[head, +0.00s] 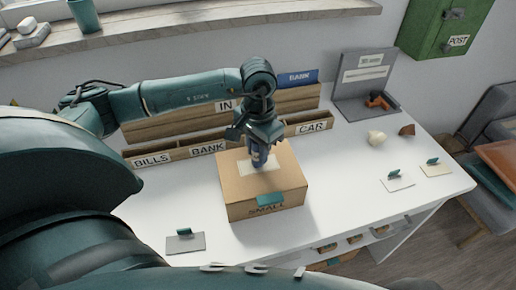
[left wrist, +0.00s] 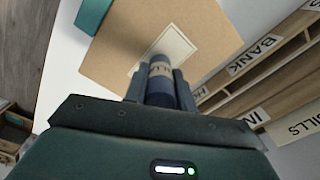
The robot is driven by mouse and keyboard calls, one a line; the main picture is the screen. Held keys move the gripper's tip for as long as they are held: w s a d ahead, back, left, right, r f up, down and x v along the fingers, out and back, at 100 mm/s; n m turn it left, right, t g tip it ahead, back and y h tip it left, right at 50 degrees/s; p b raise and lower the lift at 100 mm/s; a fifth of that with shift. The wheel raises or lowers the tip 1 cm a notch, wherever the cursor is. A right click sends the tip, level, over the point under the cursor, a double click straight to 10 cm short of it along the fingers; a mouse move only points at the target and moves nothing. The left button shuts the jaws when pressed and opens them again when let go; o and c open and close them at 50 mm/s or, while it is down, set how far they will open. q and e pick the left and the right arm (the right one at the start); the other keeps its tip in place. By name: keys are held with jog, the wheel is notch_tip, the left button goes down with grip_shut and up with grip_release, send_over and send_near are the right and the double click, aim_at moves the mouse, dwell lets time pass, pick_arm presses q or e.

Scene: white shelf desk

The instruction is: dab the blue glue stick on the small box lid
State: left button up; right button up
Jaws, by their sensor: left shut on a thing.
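The small cardboard box (head: 285,185) stands on the white desk, with the word SMALL on its front. A pale label patch (head: 246,170) lies on its lid; the patch also shows in the left wrist view (left wrist: 182,47). My left gripper (head: 262,150) is above the lid, pointing down, shut on the blue glue stick (left wrist: 160,82). The stick's lower end is over the patch and looks very close to it or touching; I cannot tell which. A teal piece (head: 270,200) sits at the lid's front edge. My right gripper is not in view.
Wooden sorters labelled BILLS (head: 152,159), BANK and CAR stand behind the box. A grey stamp pad (head: 186,243) lies front left, and two cards with teal handles (head: 398,181) lie right. The desk right of the box is mostly clear.

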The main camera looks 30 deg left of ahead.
pick_arm(q)
notch_tip(320, 180, up, 3)
jog(key=shift+r+p, duration=0.15)
jog(key=shift+p, duration=0.5)
jog(key=shift+r+p, duration=0.7)
jog(key=shift+r, duration=0.95)
jog(key=shift+w, duration=0.1)
